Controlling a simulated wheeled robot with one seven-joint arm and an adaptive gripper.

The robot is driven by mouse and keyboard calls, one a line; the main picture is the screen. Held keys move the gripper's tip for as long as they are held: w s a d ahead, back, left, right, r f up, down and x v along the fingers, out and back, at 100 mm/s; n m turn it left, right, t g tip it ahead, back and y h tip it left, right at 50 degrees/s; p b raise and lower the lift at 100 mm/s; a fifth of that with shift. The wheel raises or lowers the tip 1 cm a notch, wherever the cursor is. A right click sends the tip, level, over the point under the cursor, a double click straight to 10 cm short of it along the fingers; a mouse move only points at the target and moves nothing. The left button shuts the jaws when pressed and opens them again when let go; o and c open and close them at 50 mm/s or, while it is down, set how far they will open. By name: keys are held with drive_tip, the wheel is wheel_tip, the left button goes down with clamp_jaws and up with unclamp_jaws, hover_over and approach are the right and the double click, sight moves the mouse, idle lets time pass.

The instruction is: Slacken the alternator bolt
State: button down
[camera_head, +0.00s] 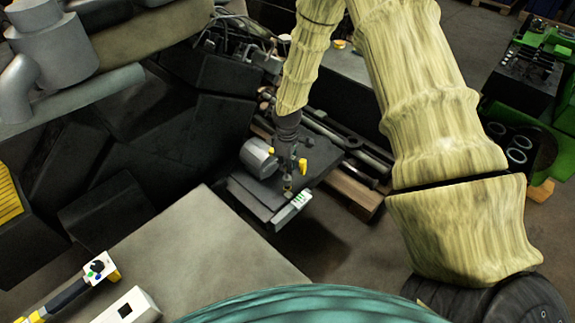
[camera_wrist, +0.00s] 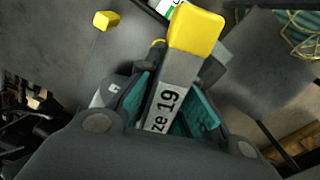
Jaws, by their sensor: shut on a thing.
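In the wrist view my gripper (camera_wrist: 172,92) is shut on a grey tool (camera_wrist: 178,75) between its teal-padded fingers. The tool bears black lettering ending in "ze 19" and has a yellow block at its far end. In the head view my gripper (camera_head: 287,150) reaches down beside a grey cylinder (camera_head: 258,157), perhaps the alternator, above a dark flat surface (camera_head: 250,190). Small yellow parts show around the gripper there. I cannot make out the bolt, nor whether the tool touches it.
A white panel with green marks (camera_head: 292,208) sits at the dark surface's front edge. A pale worktop (camera_head: 215,245) is nearer, with a yellow-and-black handheld device (camera_head: 75,290) at left. Large grey pipes (camera_head: 50,60) stand upper left. Green machinery (camera_head: 535,100) is at right. A yellow block (camera_wrist: 105,20) shows in the wrist view.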

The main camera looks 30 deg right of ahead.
drive_tip(key=shift+r, duration=0.5)
wheel_tip(320, 180, up, 6)
drive_tip(key=p, duration=0.4)
drive_tip(key=s+a+p, duration=0.1)
drive_tip(key=s+a, duration=0.2)
drive_tip(key=s, duration=0.3)
drive_tip(key=shift+s, duration=0.15)
idle(0.4)
